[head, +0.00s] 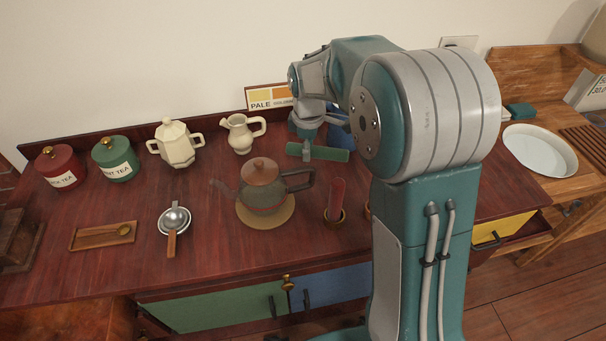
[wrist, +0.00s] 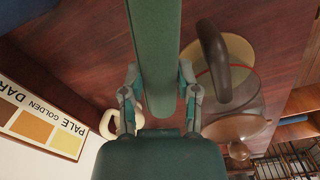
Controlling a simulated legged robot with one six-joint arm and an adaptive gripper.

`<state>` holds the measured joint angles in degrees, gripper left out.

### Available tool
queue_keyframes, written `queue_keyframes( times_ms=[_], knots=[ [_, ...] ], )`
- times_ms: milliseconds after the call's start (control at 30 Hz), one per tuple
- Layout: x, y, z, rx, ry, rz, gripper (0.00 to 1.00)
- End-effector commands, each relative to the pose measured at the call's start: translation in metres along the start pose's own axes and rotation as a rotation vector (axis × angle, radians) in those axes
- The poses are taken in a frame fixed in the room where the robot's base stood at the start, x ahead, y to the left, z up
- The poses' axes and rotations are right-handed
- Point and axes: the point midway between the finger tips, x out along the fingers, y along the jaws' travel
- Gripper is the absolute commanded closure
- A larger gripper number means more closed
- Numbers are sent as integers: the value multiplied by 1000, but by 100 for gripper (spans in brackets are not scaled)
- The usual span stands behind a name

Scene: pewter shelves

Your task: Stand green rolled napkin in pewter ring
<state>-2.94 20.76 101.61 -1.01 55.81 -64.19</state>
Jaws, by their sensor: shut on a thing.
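My gripper (head: 308,142) is shut on the green rolled napkin (head: 330,154), high over the back of the red-brown sideboard. The napkin lies level in the grip, sticking out to the right in the head view. In the wrist view the green napkin (wrist: 155,50) runs between the two fingers of my gripper (wrist: 158,85). A red rolled napkin (head: 337,192) stands upright in a small ring (head: 334,216) right of the teapot. An edge of another small ring (head: 367,210) shows beside my arm, which hides most of it. I cannot tell its metal.
A glass teapot (head: 262,188) on a round mat is left of the red napkin. A cream jug (head: 241,134) and a sign (head: 268,97) stand at the back. A blue object (head: 340,133) is partly hidden behind my arm. A strainer (head: 174,220) lies farther left.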

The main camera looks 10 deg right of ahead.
Motion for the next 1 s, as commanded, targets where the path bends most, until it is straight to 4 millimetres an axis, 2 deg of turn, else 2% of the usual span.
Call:
queue_keyframes(
  times_ms=[33,200,467,633,967,1000],
  knots=[
    [14,-1,0,-1,-3,-5,100],
    [47,-2,0,-1,-1,-2,100],
    [70,-3,0,-1,-1,-1,100],
    [96,-4,0,-1,-1,-2,100],
    [100,-4,0,0,0,0,100],
    [100,-4,0,0,0,0,54]
  ],
)
